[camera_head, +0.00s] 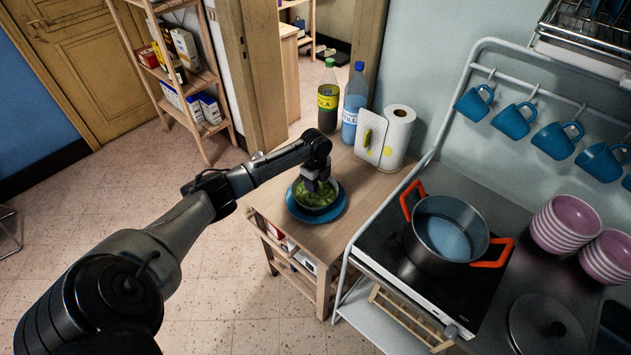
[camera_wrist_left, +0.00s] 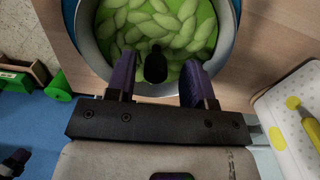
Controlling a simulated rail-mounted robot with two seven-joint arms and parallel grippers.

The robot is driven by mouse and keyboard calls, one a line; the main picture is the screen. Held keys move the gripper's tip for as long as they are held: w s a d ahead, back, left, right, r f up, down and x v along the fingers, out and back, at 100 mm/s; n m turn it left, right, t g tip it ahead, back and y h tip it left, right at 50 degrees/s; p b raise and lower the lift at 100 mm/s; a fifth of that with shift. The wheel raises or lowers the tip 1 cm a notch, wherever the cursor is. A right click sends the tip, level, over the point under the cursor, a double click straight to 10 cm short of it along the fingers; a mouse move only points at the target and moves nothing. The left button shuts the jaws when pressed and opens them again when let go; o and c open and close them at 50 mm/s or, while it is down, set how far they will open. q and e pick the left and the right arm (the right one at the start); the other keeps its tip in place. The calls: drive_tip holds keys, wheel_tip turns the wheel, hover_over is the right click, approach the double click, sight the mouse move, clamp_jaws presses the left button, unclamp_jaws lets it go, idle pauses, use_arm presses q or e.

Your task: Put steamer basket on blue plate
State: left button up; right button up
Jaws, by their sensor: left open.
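The steamer basket (camera_head: 318,205) is a round grey metal bowl filled with green pods, also seen from above in the left wrist view (camera_wrist_left: 170,36). It sits on the blue plate (camera_head: 318,219) on the wooden cart top. A sliver of the plate shows behind the basket in the wrist view (camera_wrist_left: 69,12). My left gripper (camera_head: 318,182) is over the basket with its fingers apart. In the wrist view its two fingers (camera_wrist_left: 157,72) stand on either side of a dark upright knob (camera_wrist_left: 155,66) at the basket's middle; gaps show beside the knob. My right gripper is not seen.
A pot with orange handles (camera_head: 450,235) is on the stove at right. The cart top is bare right of the plate.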

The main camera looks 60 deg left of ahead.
use_arm(q)
wheel_tip(320, 180, up, 13)
drive_tip(key=p, duration=0.1)
drive_tip(key=s+d+f+n, duration=0.1)
drive_tip(key=s+d+f, duration=0.4)
drive_tip(key=d+f, duration=0.5)
drive_tip(key=s+d+f+n, duration=0.1)
drive_tip(key=s+d+f, duration=0.55)
drive_tip(key=d, duration=0.75)
drive_tip(key=s+d+r+n+t, duration=0.3)
drive_tip(key=s+d+n, duration=0.6)
drive_tip(key=s, duration=0.7)
drive_tip(key=d+r, duration=0.1)
drive_tip(key=d, duration=0.2)
drive_tip(key=shift+s+r+n+t, duration=0.2)
drive_tip(key=shift+n+t, duration=0.1)
drive_tip(key=shift+n, duration=0.1)
